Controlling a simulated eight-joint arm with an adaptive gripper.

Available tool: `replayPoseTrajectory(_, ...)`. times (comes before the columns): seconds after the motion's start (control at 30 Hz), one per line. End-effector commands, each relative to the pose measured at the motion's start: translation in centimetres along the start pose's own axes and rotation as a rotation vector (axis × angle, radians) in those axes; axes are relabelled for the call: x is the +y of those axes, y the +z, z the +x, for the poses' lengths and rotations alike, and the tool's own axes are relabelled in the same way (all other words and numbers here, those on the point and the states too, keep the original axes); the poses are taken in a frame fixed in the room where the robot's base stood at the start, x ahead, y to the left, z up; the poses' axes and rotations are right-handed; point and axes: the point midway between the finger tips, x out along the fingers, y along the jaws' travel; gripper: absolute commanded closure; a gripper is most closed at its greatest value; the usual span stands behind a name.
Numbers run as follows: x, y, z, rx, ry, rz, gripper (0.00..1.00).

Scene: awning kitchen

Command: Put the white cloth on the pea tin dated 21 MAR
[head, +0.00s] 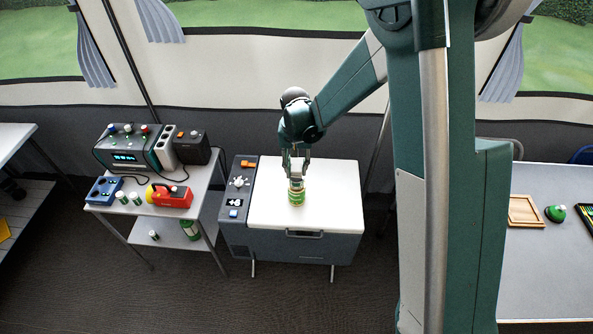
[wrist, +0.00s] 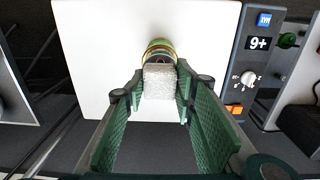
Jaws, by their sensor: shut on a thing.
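My gripper (head: 296,174) points down over the white lid of a grey chest. It is shut on the white cloth (wrist: 160,81), a small pale folded block between the fingers in the wrist view. A green and yellow tin (head: 296,196) stands upright on the lid right below the fingertips. In the wrist view the tin (wrist: 160,48) shows just beyond the cloth, partly hidden by it. The cloth is at the tin's top; I cannot tell whether they touch. No date is readable on the tin.
The white lid (head: 331,199) is otherwise clear. A control panel (head: 238,199) with knob and buttons flanks it on the left. Farther left, a table (head: 200,184) carries devices, a red lamp (head: 170,196) and small cans. A grey table (head: 545,270) stands at right.

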Motion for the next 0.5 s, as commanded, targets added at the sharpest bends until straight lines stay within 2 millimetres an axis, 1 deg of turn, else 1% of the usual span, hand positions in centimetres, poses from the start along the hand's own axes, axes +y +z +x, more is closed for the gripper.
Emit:
replayPoseTrajectory(0.03, 0.0, 0.01, 0.5, 0.0, 0.0, 0.0, 0.81)
replayPoseTrajectory(0.17, 0.0, 0.03, 1.2, 0.0, 0.0, 0.0, 0.81)
replayPoseTrajectory(0.5, 0.0, 0.03, 1.34, 0.0, 0.0, 0.0, 0.81)
